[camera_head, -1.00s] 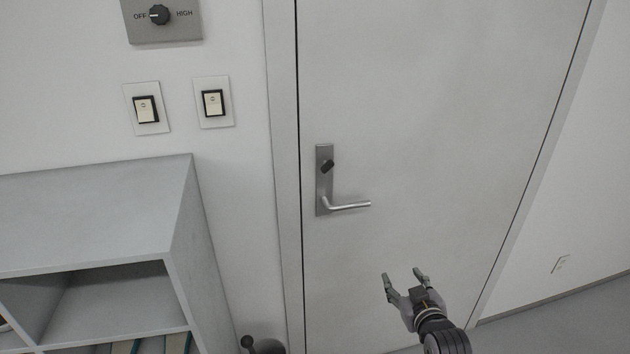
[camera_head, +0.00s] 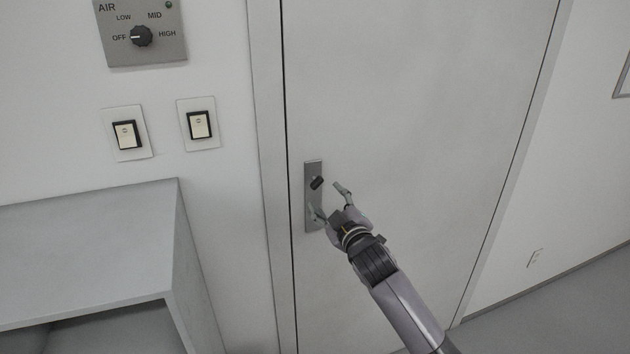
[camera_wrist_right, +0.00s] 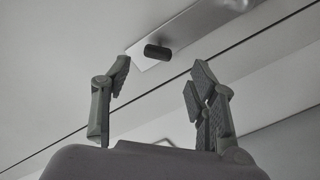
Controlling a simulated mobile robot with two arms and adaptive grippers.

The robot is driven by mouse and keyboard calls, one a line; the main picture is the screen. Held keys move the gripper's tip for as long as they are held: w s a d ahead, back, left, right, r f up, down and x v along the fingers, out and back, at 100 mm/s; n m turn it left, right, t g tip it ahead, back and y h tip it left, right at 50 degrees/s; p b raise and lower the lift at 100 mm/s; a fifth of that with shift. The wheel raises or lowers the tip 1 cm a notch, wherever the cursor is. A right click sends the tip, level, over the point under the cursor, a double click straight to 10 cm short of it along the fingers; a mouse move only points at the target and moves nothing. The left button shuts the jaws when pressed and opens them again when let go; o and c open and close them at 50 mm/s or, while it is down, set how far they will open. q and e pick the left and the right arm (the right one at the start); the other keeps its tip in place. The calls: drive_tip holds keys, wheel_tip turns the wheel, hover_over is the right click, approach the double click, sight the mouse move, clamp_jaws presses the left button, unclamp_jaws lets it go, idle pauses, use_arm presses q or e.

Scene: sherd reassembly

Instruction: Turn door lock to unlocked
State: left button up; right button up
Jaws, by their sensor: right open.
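The door lock is a small dark thumb-turn knob (camera_head: 317,183) near the top of a narrow metal plate (camera_head: 312,168) on the grey door (camera_head: 420,110). In the head view the knob sits tilted. In the right wrist view the knob (camera_wrist_right: 157,52) shows beyond and between the fingertips, apart from both. My right gripper (camera_head: 329,199) is open and empty, in front of the plate and just below the knob. It hides the door handle in the head view. My left gripper is not in view.
A grey shelf unit (camera_head: 90,240) stands left of the door. Two light switches (camera_head: 127,134) and (camera_head: 199,124) and an AIR dial panel (camera_head: 143,53) are on the wall above it. The door surface right of the plate is clear.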

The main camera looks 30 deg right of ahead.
sight(319, 185)
drive_tip(key=p+x, duration=0.1)
drive_tip(key=x, duration=0.6)
drive_tip(key=shift+w+d+r, duration=0.1)
drive_tip(key=shift+w, duration=0.55)
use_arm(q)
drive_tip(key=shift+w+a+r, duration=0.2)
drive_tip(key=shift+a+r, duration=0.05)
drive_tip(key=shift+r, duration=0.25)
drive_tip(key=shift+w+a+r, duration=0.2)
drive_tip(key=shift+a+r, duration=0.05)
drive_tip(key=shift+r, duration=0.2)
use_arm(e)
drive_tip(key=shift+c, duration=0.5)
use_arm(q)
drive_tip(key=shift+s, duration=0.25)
use_arm(e)
drive_tip(key=c, duration=1.1)
